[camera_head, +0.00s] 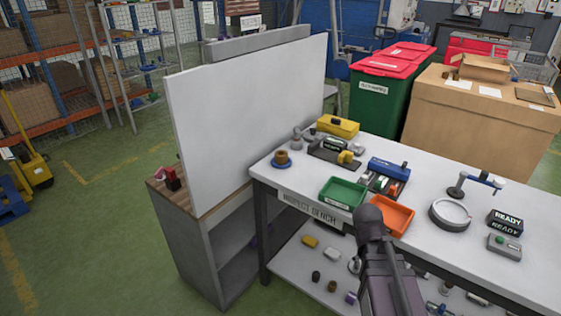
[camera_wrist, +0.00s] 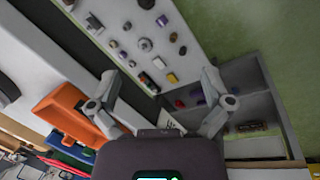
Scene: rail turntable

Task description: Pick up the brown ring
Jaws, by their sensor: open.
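A small brown ring-like piece (camera_head: 281,156) sits on a round blue base at the far left corner of the white bench top. Another small brown piece (camera_head: 332,286) lies on the bench's lower shelf; it is too small to tell whether it is a ring. My gripper shows in the wrist view (camera_wrist: 160,80) with its two fingers spread wide and nothing between them. It points down towards the lower shelf and its small parts, some way off. In the head view my arm stands at the bench's front edge and hides the gripper.
The white bench (camera_head: 410,165) holds a green bin (camera_head: 343,194), an orange bin (camera_head: 391,215), a white ring (camera_head: 450,215), a yellow box (camera_head: 338,126) and fixtures. The lower shelf (camera_head: 295,262) carries several small parts. A white panel (camera_head: 250,115) rises beside the bench on the left.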

